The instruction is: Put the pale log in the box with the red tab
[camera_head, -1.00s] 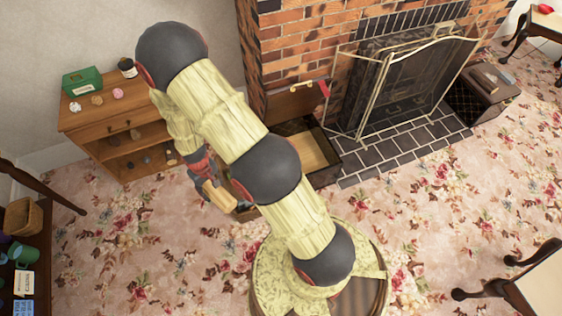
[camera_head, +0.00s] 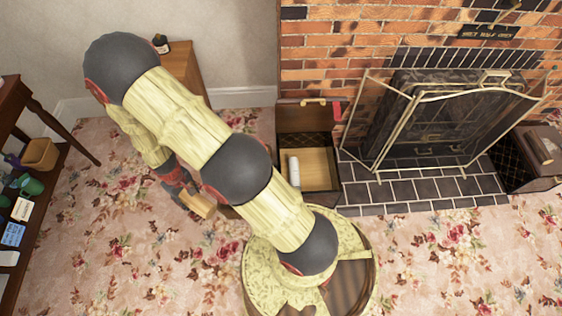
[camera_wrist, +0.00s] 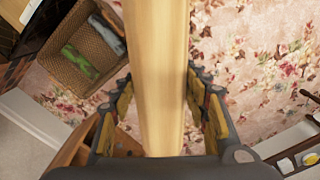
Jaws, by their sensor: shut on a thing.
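My gripper (camera_wrist: 160,84) is shut on a pale wooden log (camera_wrist: 157,40), which runs up the middle of the wrist view between the fingers. In the head view the held log (camera_head: 201,205) shows below my arm, left of the box and over the carpet. The box with the red tab (camera_head: 326,182) stands on the floor left of the hearth. Its lid is up, with the red tab (camera_head: 337,111) at the lid's right end. Inside it, a whitish cylinder (camera_head: 294,171) lies on a tan bottom.
A brass fire screen (camera_head: 410,115) stands right of the box. Another dark box (camera_head: 512,165) is at the far right. A wicker basket (camera_wrist: 66,72) with grey and green things shows in the wrist view. A wooden cabinet (camera_head: 190,70) stands at the back wall. Carpet at left is clear.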

